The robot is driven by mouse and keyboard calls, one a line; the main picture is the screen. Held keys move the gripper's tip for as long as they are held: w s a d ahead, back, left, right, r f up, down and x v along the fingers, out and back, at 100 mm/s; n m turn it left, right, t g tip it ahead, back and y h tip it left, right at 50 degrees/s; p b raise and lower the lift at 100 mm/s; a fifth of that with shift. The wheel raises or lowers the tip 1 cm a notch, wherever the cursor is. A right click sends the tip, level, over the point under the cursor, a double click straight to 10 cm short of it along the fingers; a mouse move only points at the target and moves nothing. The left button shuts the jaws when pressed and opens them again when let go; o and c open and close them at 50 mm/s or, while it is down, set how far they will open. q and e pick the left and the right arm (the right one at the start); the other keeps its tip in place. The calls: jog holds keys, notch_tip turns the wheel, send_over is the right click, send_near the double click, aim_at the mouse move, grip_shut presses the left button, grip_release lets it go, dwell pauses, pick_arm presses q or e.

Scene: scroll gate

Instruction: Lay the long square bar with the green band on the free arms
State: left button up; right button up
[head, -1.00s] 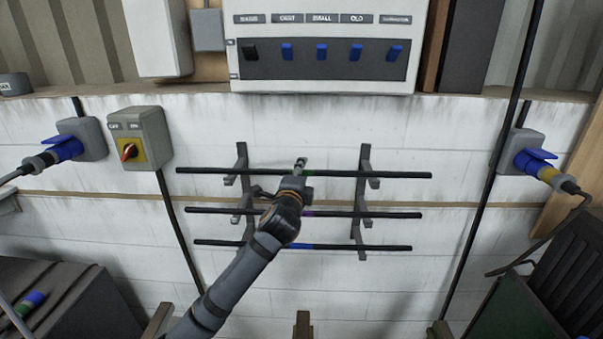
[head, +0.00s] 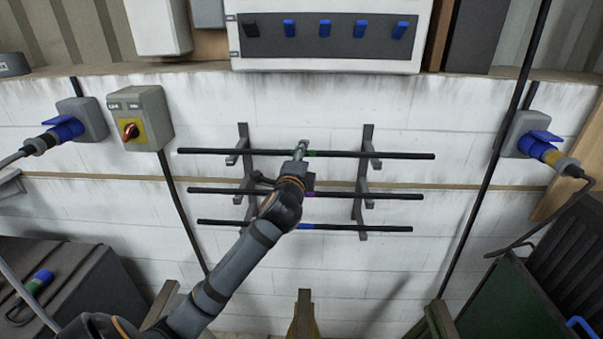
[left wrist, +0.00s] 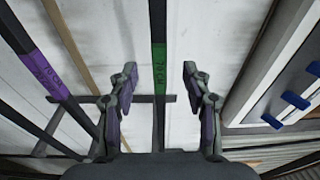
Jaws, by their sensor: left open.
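The long dark bar with the green band (head: 400,155) lies level across the top pair of arms of the wall rack (head: 366,140). My left gripper (head: 302,148) is at the middle of this bar, beside the green band. In the left wrist view the green band (left wrist: 159,70) shows between the two fingers of my left gripper (left wrist: 158,85), which are apart with a gap on each side of the bar. My right gripper is not in view.
A bar with a purple band (head: 400,196) lies on the middle arms, and one with a blue band (head: 370,228) on the lowest arms. A switch panel (head: 330,40) is above. A rotary switch (head: 138,118) and plugs flank the rack. A dark case (head: 75,270) stands lower left.

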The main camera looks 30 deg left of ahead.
pick_arm(q)
jog(key=d+p+v, duration=0.1)
jog(key=p+v, duration=0.1)
jog(key=v, duration=0.9)
jog(key=shift+w+d+p, duration=0.2)
jog(key=shift+w+p, duration=0.1)
jog(key=shift+p, duration=0.1)
jog(key=shift+w, duration=0.1)
